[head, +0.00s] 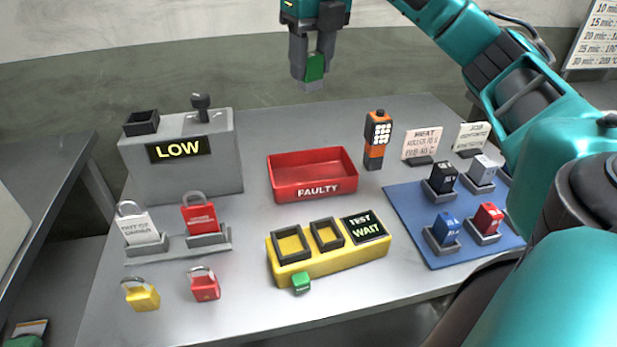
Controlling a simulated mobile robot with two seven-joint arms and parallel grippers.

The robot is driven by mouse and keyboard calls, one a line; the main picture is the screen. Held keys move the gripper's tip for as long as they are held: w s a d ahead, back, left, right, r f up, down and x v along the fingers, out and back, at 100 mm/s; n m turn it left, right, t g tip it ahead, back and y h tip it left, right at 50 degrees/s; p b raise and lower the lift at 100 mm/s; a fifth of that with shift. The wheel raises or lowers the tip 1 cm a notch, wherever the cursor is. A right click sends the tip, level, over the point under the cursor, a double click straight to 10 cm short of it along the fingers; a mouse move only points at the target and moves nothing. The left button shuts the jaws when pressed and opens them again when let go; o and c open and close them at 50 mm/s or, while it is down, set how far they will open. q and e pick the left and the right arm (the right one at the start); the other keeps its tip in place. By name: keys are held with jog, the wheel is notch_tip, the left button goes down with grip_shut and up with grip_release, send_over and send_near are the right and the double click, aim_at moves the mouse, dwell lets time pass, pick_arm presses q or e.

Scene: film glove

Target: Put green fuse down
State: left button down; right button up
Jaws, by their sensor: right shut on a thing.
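My right gripper (311,72) hangs above the far edge of the table, pointing down. It is shut on a green fuse (315,67), held between the fingers well above the tabletop. Another small green block (301,283) is at the front of the yellow tester (330,264); I cannot tell whether it is a fuse or a button. The tester has two empty-looking square sockets and a display reading "TEST WAIT". A red tray (313,188) marked "FAULTY" stands behind the tester and looks empty. My left gripper is not in view.
A grey box (183,181) reading "LOW" stands at left. Padlocks (141,294) sit before it. A blue mat (414,213) at right bears several coloured fuses in holders. An orange-black handheld device (376,142) and small signs (422,144) stand behind. Bare table surrounds the red tray.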

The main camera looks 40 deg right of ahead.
jog(key=shift+d+f, duration=0.1)
jog(key=shift+f, duration=0.2)
notch_tip(320, 180, down, 19)
jog(key=b, duration=0.3)
jog(key=shift+r, duration=0.2)
jog(key=shift+f, duration=0.45)
jog(key=shift+f, duration=0.2)
jog(key=o, duration=1.1)
jog(key=shift+c, duration=0.2)
